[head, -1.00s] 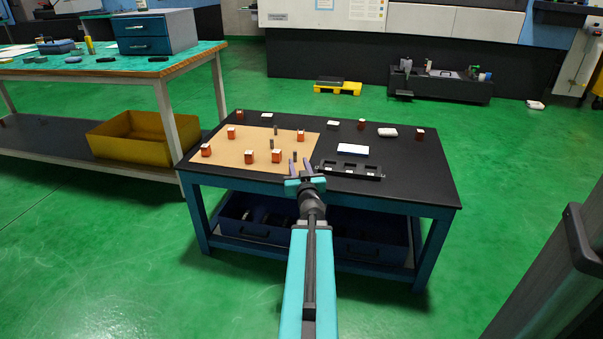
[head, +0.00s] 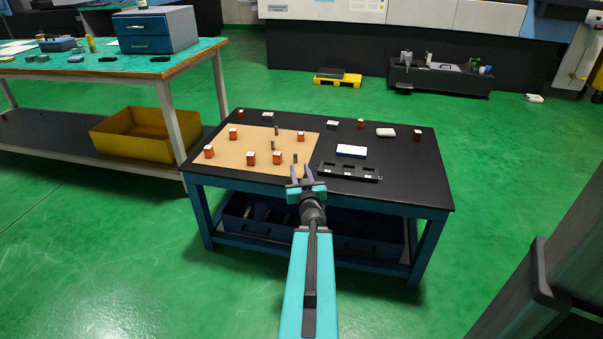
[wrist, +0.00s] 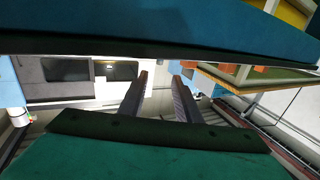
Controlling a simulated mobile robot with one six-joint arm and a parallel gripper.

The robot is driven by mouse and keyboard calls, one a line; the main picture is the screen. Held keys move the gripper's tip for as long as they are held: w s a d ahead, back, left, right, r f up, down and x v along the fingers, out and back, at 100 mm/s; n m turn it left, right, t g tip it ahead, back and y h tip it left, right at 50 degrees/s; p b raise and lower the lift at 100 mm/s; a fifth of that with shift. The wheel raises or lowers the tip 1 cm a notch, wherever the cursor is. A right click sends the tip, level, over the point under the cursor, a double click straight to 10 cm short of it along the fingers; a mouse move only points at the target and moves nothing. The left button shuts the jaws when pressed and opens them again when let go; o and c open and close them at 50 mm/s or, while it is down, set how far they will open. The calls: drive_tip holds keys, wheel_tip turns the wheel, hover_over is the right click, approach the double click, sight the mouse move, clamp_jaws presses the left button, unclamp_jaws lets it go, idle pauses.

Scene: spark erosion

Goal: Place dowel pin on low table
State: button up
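The low table (head: 405,190) has a black top and a teal frame, and stands in front of me. I cannot tell which is the dowel pin. My gripper (head: 302,169) is at the table's front edge, just nearer to me than the front right pin. Its fingers are apart. In the wrist view my gripper (wrist: 160,76) shows nothing between the fingers.
Several orange blocks with pale tops stand on the tan board (head: 225,160). A black slotted tray (head: 348,172), a white-topped box (head: 351,151) and a white rounded item (head: 385,132) are to the right. The table's right front is bare. A workbench (head: 190,62) stands at left.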

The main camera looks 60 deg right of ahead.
drive_tip(key=shift+p+v, duration=1.6)
drive_tip(key=shift+p, duration=1.7)
drive_tip(key=shift+s+a, duration=0.1)
